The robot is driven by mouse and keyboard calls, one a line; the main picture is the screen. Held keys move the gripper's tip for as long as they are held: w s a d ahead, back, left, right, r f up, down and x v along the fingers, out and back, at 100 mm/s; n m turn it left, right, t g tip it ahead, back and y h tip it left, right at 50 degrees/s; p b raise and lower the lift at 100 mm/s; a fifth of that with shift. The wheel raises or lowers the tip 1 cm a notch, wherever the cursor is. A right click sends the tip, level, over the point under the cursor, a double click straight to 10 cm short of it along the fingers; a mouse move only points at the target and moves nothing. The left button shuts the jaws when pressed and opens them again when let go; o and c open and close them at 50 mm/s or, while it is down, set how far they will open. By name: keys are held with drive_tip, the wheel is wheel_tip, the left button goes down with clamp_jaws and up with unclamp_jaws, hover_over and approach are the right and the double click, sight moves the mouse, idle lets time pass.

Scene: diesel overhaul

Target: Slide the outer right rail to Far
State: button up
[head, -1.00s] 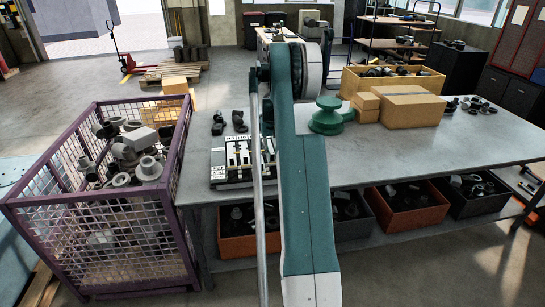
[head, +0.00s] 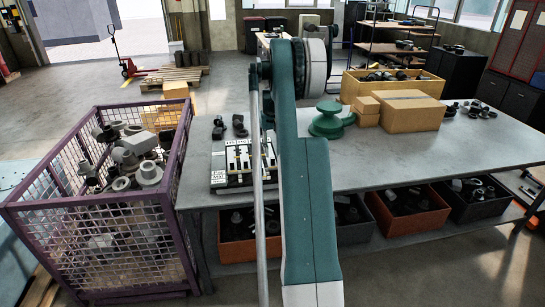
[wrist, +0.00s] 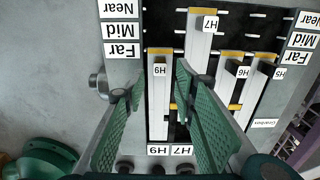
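The rail board (head: 217,180) lies on the left part of the workbench. In the wrist view it carries several white rails with yellow-edged tops, beside white labels reading Near, Mid and Far. The leftmost rail (wrist: 158,105) and a longer rail (wrist: 197,70) reach different distances along the board; shorter rails (wrist: 232,85) stand further right. My gripper is hidden behind my arm in the head view.
A green round part (head: 327,122) and cardboard boxes (head: 408,110) stand on the workbench (head: 400,165) right of my arm. A purple mesh cage (head: 100,205) of metal parts stands at the left. Bare bench lies in front of the boxes.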

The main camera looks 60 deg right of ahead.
wheel_tip(320, 180, up, 6)
idle(0.4)
idle(0.6)
